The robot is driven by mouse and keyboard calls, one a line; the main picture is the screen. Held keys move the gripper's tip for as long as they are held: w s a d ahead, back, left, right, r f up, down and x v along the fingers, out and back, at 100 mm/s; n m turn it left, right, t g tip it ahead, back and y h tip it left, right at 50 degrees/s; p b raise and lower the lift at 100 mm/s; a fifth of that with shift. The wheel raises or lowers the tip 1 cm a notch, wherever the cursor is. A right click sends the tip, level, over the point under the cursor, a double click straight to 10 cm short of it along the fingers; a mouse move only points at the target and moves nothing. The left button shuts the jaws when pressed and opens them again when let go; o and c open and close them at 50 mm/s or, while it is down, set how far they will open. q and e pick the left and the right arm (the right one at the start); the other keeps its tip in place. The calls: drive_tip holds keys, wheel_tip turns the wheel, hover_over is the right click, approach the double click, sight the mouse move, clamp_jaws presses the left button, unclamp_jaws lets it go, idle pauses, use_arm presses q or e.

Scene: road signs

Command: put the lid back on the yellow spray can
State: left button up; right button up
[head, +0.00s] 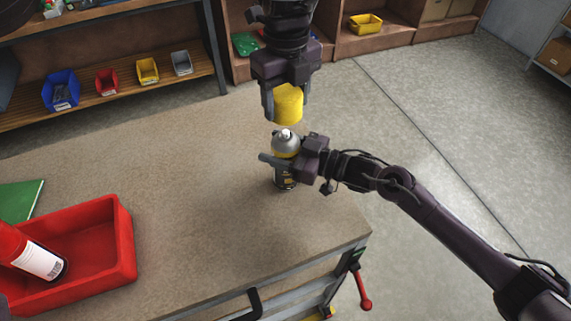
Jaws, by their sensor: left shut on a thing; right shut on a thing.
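The spray can (284,147) stands upright on the workbench, with a grey top, a yellow band and a dark lower body. Its nozzle is bare. My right gripper (279,163) is shut around the can's upper body, reaching in from the right and hiding part of it. The yellow lid (288,104) is in my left gripper (286,108), which points down and is shut on it. The lid is above the can's nozzle, with a small gap showing between them in the picture.
A red tray (122,240) with a red spray can (35,256) lying in it is at the bench's left front. A green flat item (18,198) lies behind it. The workbench (190,170) is clear around the can. Shelves with coloured bins stand behind. A red-handled clamp (361,290) hangs at the front edge.

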sight(287, 132)
drive_tip(key=c, duration=0.4)
use_arm(q)
drive_tip(key=shift+f, duration=2.45)
use_arm(e)
drive_tip(key=shift+c, duration=0.2)
use_arm(q)
drive_tip(key=shift+f, duration=0.9)
drive_tip(key=shift+f, duration=0.6)
drive_tip(key=o, duration=1)
wheel_tip(287, 132, up, 12)
drive_tip(key=shift+f, duration=0.1)
